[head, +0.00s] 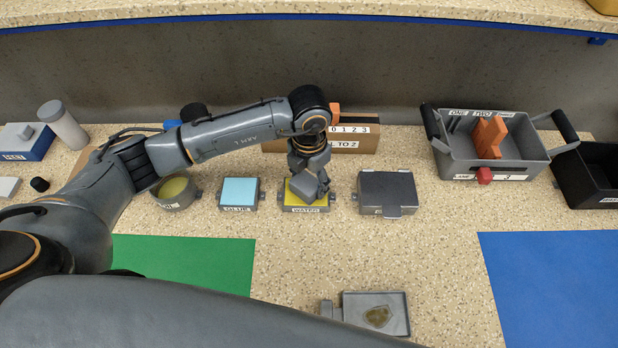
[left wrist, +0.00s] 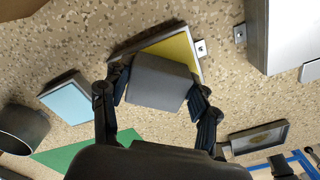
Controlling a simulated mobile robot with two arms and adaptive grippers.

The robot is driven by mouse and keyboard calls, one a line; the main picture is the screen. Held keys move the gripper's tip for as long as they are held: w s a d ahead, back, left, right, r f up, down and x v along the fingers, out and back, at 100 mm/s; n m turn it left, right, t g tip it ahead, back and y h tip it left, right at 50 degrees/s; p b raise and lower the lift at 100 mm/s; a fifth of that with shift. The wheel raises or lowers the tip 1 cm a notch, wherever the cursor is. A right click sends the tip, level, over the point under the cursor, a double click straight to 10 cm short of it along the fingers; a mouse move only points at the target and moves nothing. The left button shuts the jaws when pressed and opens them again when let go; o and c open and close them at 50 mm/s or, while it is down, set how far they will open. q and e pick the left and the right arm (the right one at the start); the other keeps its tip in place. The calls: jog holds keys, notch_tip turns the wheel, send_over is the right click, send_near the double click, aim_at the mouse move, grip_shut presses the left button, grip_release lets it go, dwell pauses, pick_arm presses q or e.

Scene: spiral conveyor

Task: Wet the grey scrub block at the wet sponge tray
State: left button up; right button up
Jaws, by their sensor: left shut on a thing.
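The wet sponge tray (head: 291,206) is a small grey tray with a yellow pad and a WATER label, in the middle of the counter. Its yellow pad (left wrist: 186,48) also shows in the left wrist view. My left gripper (head: 309,186) is above this tray, pointing down. In the left wrist view the left gripper (left wrist: 157,92) is shut on the grey scrub block (left wrist: 158,82), with a finger on each side. The block covers part of the yellow pad; I cannot tell whether they touch. My right gripper is not in view.
A blue-padded GLUE tray (head: 239,193) is to the left and a dark lidded box (head: 387,192) to the right. A grey bin (head: 460,166) with orange pieces stands at the back right. A shallow tray (head: 403,318) with a stain lies in front.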

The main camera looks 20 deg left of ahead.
aim_at(309, 179)
pick_arm(q)
jog(key=shift+s, duration=0.1)
jog(key=shift+r+p, duration=0.75)
jog(key=shift+r, duration=0.2)
jog(key=shift+r+p, duration=1.5)
jog(key=shift+r, duration=1)
